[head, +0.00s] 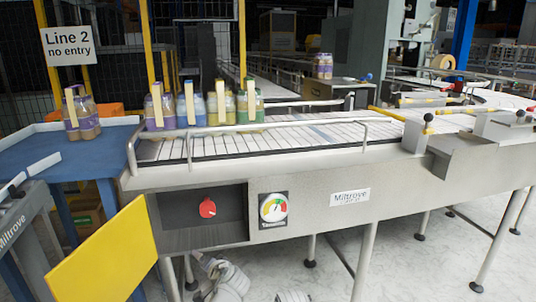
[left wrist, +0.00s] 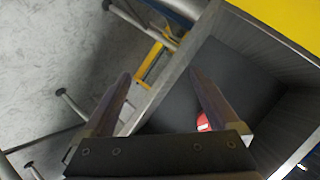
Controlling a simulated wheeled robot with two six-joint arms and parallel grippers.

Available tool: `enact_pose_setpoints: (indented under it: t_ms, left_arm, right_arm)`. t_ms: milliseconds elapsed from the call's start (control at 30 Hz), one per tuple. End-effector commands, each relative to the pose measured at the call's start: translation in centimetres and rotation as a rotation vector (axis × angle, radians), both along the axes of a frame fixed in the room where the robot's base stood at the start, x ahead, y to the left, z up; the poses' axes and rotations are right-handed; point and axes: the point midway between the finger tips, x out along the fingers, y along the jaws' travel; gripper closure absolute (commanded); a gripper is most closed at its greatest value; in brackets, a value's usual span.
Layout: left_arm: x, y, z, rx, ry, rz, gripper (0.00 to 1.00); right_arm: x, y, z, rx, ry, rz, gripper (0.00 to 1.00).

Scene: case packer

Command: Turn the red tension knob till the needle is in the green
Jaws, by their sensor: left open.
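The red tension knob (head: 207,208) sits in a dark recess in the front of the conveyor. The gauge (head: 273,208), a white dial with coloured bands, is on the panel to its right; its needle is too small to read surely. In the left wrist view, my left gripper (left wrist: 158,76) is open and empty, its two fingers apart. The red knob (left wrist: 203,122) shows there partly, behind the right finger and close to the gripper's base; the rest of it is hidden. The fingers are not around it. My right gripper is not in view.
A yellow door (head: 105,254) stands open left of the recess. Several bottle packs (head: 203,105) stand on the conveyor (head: 300,138), and another pack (head: 80,112) is on the blue table (head: 85,162) at left. Conveyor legs (head: 364,262) stand below the panel.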

Motion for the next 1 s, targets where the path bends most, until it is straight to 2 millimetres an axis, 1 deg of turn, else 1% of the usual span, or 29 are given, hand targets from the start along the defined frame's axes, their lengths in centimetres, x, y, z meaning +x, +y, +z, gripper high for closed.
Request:
enact_pose_setpoints:
  t_ms: [33,67,100,167,200,300,400,567,600,867,1000]
  left_arm:
    - [-2.5,-1.4,-2.3,-0.083,0.088,0.038,0.06]
    - [-3.9,-2.3,-3.6,-0.134,0.147,0.061,0.06]
    - [-5.8,-3.5,-5.2,-0.194,0.224,0.084,0.06]
    - [-8.4,-5.3,-7.2,-0.270,0.333,0.108,0.06]
    - [-10.0,-6.4,-8.2,-0.312,0.400,0.118,0.06]
    - [-13.8,-9.1,-9.9,-0.398,0.551,0.129,0.06]
    - [-17.2,-11.5,-11.0,-0.464,0.687,0.126,0.06]
    - [-22.4,-15.0,-11.6,-0.550,0.894,0.105,0.06]
    - [-22.3,-15.0,-10.0,-0.552,0.898,0.106,0.06]
    - [-22.1,-14.8,-4.4,-0.550,0.890,0.109,0.06]
    - [-22.1,-14.8,-0.4,-0.550,0.888,0.110,0.06]
  right_arm:
    - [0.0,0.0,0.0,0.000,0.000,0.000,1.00]
    - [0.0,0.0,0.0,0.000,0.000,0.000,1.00]
    - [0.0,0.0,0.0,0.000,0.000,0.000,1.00]
    - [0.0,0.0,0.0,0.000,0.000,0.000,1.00]
    - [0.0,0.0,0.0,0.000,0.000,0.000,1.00]
    - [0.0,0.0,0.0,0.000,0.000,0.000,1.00]
    - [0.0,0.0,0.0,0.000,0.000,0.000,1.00]
    - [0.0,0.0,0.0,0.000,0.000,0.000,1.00]
    - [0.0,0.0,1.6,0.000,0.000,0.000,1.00]
    - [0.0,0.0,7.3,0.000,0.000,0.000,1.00]
    - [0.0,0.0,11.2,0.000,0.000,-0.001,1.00]
